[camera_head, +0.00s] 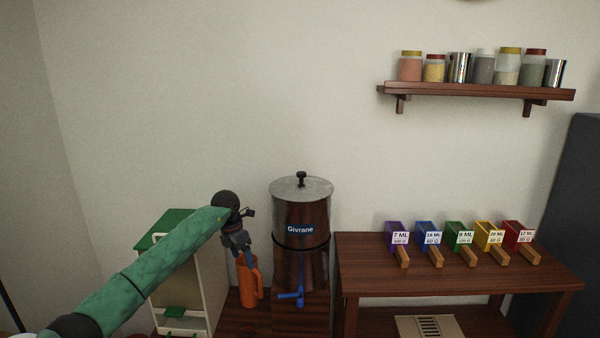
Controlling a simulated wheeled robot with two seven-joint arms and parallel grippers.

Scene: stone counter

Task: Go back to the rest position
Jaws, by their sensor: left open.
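My left arm comes in from the lower left in a green sleeve. My left gripper (249,254) points down at the orange pitcher (247,284), at or just over its top. The jaws are open, though the fingertips are small and dark here. I cannot tell whether they touch the pitcher. The pitcher stands upright on the brown wooden surface, its handle on the right. My right gripper is not in view.
A metal Givrane dispenser (301,215) with a blue tap stands right of the pitcher. A green-topped cabinet (203,278) is to the left. Several coloured scoops, including a purple one (396,233), sit on the wooden table (370,277). A jar shelf (470,90) hangs above.

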